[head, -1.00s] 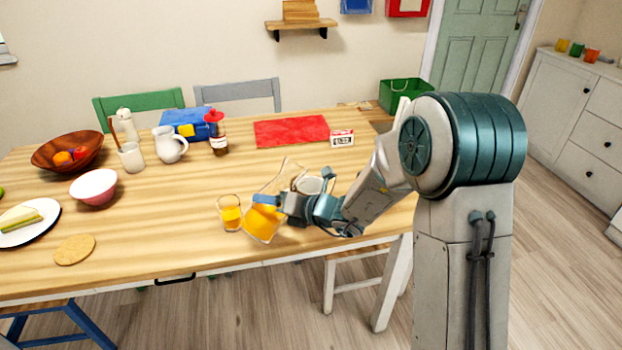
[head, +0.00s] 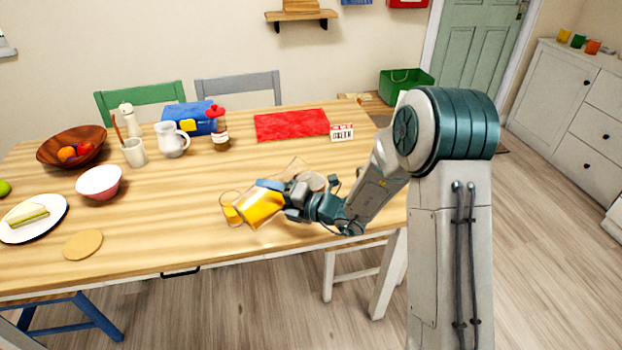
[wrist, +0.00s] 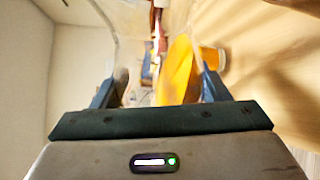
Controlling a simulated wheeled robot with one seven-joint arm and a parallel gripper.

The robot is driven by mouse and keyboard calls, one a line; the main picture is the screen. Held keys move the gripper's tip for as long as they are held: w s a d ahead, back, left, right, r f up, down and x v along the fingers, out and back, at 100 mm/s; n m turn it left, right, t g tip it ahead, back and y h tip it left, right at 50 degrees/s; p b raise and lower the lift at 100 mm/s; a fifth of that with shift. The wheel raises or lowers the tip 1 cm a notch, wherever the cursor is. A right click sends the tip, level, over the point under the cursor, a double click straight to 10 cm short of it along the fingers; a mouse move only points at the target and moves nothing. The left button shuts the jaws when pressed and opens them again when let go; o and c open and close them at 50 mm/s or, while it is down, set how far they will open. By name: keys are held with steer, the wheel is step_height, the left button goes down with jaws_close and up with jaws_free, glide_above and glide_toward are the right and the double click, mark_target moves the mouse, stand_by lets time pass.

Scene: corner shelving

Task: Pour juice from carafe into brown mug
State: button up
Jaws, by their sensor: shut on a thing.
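My gripper (head: 280,194) is shut on the clear carafe (head: 294,170), over the front right part of the table. The carafe is tilted, and its orange juice (head: 260,208) lies along the lower left side. The juice also shows between my fingers in the wrist view (wrist: 176,75). A small glass with orange juice (head: 231,211) is just left of the carafe and partly hidden by it. The same glass shows right of the carafe in the wrist view (wrist: 212,58).
The wooden table (head: 190,220) is clear at its front middle. A pink bowl (head: 99,184), a plate with a sandwich (head: 48,226) and a round coaster (head: 83,245) lie left.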

steer(key=shift+w+d+r+m+p, duration=0.2)
steer(key=shift+w+d+m+p, duration=0.05)
steer(key=shift+m+p, duration=0.3)
stand_by(1.1)
steer(key=shift+w+r+m+y+p, duration=0.1)
steer(key=shift+r+m+y+p, duration=0.4)
steer(key=shift+p, duration=0.35)
stand_by(2.4)
